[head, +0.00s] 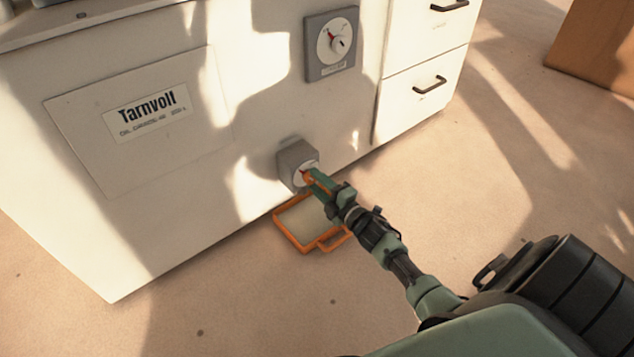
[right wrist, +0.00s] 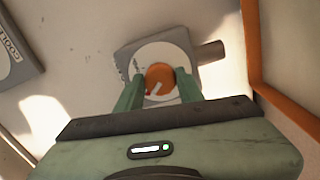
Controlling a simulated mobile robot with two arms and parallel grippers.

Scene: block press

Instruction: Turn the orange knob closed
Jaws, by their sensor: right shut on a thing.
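The orange knob (right wrist: 160,79) sits on a white round dial in a grey square housing (head: 293,160) low on the front of the white cabinet. In the right wrist view, the knob lies between the two green fingers of my right gripper (right wrist: 160,88), which is shut on it. A pale pointer mark and a small red mark show on the knob and dial. In the head view my right gripper (head: 314,179) reaches the knob and hides most of it. My left gripper is not in view.
An orange-rimmed tray (head: 277,226) lies on the floor below the housing. A grey panel with a white dial (head: 313,68) is higher on the cabinet. Drawers with dark handles (head: 430,85) are at the right. A brown box (head: 590,50) stands at the upper right. The floor in front is open.

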